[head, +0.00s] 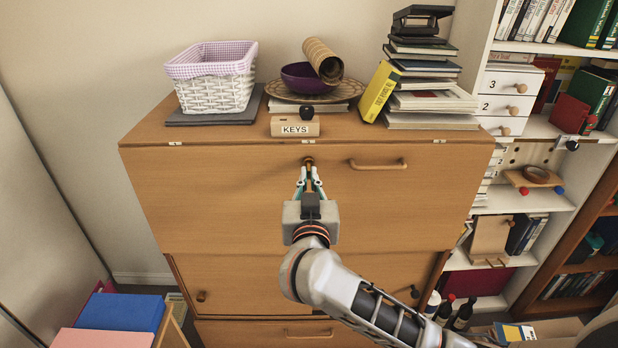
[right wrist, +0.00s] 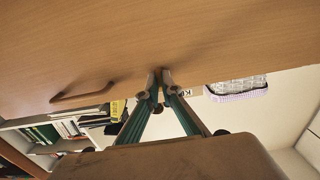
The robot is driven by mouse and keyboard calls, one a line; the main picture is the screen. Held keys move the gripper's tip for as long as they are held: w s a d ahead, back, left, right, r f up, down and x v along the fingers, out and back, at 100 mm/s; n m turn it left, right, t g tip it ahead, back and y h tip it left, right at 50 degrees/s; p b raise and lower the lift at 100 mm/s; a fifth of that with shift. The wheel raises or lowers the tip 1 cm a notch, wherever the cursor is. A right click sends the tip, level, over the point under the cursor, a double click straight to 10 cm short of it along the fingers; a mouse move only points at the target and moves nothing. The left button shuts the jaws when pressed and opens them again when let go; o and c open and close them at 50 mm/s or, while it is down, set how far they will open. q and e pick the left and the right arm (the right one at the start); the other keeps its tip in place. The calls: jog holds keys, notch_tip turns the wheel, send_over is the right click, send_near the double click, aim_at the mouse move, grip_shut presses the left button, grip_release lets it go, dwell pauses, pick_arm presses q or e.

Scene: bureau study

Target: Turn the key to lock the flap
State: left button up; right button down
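The flap (head: 220,195) of the wooden bureau stands upright and closed against the body, with a wooden bar handle (head: 378,164) at its upper right. It also fills the top of the right wrist view (right wrist: 100,40). A small brass key (head: 309,160) sits at the flap's top middle, mostly hidden by my fingertips. My right gripper (head: 310,178) reaches up to it from below. Its fingertips come together at the key, with only a narrow gap in the right wrist view (right wrist: 161,79). Which way the key's bow is turned is hidden. My left gripper is not in view.
On the bureau top (head: 160,132) stand a white basket (head: 215,92), a KEYS block (head: 295,127), a purple bowl (head: 300,77) and stacked books (head: 425,100). A bookshelf (head: 545,130) stands to the right. Boxes (head: 120,313) lie at lower left. The flap's face is otherwise clear.

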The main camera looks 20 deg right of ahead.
jog(key=m, duration=0.3)
jog(key=shift+a+m, duration=0.1)
jog(key=shift+m, duration=0.3)
